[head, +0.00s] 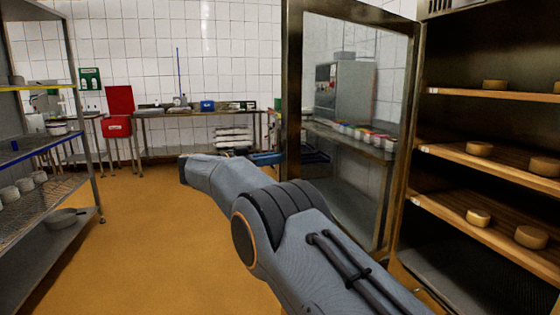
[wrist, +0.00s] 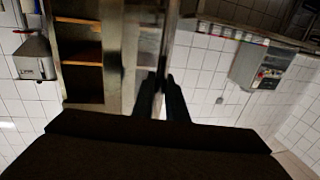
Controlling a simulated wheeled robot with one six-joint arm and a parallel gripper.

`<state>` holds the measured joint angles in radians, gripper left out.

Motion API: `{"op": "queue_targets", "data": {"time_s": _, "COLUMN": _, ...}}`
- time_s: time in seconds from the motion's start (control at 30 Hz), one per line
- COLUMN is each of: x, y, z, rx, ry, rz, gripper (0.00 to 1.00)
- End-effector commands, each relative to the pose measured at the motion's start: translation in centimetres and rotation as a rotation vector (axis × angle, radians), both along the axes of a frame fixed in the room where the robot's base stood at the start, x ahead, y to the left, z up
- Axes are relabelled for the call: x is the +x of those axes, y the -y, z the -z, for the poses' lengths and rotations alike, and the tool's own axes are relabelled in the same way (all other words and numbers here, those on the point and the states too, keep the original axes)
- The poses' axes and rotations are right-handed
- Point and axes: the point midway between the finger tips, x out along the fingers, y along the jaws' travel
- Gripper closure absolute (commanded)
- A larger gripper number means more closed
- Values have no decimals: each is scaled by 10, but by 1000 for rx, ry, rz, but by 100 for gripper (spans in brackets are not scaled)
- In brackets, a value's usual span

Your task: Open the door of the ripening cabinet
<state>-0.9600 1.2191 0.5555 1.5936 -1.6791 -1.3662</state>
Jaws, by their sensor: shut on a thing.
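The ripening cabinet (head: 408,225) stands at the right in the head view. Its glass door (head: 292,80) stands swung open, with a dark metal frame, so the shelves inside show beside it. The arm crosses in front of the door's lower part and reaches round its free edge at the left. In the wrist view my gripper (wrist: 163,88) is shut at the edge of the door (wrist: 152,40), apparently on its handle. The handle itself is hidden or too dark to make out. The cabinet's interior (wrist: 82,50) also shows at the left of the wrist view.
Round cheeses (head: 479,148) lie on wooden shelves (head: 465,155) in the cabinet. A metal rack (head: 88,130) stands at the left. A work table (head: 190,113) and a red bin (head: 117,127) stand by the back wall. The orange floor (head: 150,240) between is clear.

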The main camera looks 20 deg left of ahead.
Motion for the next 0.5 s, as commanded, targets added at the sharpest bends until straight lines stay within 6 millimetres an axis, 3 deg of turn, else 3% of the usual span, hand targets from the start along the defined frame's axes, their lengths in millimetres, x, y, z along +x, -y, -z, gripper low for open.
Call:
{"op": "queue_targets", "data": {"time_s": 0.27, "x": 1, "y": 1, "z": -1, "rx": 0, "ry": 1, "rz": 1, "gripper": 100}}
{"op": "queue_targets", "data": {"time_s": 0.3, "x": 1, "y": 1, "z": -1, "rx": 0, "ry": 1, "rz": 1, "gripper": 86}}
{"op": "queue_targets", "data": {"time_s": 0.33, "x": 1, "y": 1, "z": -1, "rx": 0, "ry": 1, "rz": 1, "gripper": 81}}
{"op": "queue_targets", "data": {"time_s": 0.5, "x": 0, "y": -1, "z": 0, "rx": 0, "ry": 1, "rz": -1, "gripper": 80}}
